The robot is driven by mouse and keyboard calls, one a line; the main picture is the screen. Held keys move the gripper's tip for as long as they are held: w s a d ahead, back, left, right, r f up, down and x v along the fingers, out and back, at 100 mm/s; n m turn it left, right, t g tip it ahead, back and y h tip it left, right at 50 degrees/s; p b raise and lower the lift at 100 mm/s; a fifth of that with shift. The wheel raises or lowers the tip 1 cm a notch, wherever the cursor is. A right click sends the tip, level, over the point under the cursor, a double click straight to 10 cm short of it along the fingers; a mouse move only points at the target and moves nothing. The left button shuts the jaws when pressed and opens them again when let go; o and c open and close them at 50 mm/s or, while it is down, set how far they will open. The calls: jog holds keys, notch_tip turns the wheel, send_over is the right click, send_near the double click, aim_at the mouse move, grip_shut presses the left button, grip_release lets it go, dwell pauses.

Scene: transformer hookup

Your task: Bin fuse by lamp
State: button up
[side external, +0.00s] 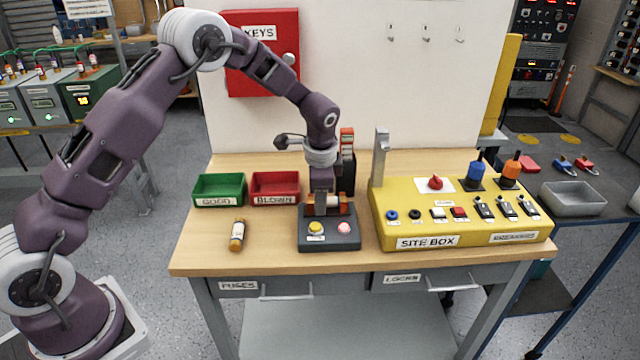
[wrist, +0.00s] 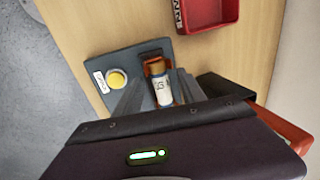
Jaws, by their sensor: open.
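A dark tester box (side external: 330,243) stands at the table's front, with a yellow round button (side external: 316,228) and a pinkish-red lamp (side external: 344,228) that looks bright. My gripper (side external: 328,207) is over its back part, pointing down. In the wrist view my gripper (wrist: 158,92) is open, its fingers on either side of a fuse (wrist: 161,88) with a pale label and orange-brown end. Another fuse (side external: 237,235) lies on the table. The green GOOD bin (side external: 219,203) and red BLOWN bin (side external: 275,202) stand behind, both apparently empty.
A yellow site box (side external: 460,228) with switches, buttons and plugs takes up the table's right side, with an upright grey post (side external: 380,157). A red key cabinet (side external: 262,60) hangs on the back panel. Bare wood lies around the loose fuse.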

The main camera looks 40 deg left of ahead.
jog(key=shift+f, duration=0.3)
grip_shut()
jog(key=shift+r, duration=0.1)
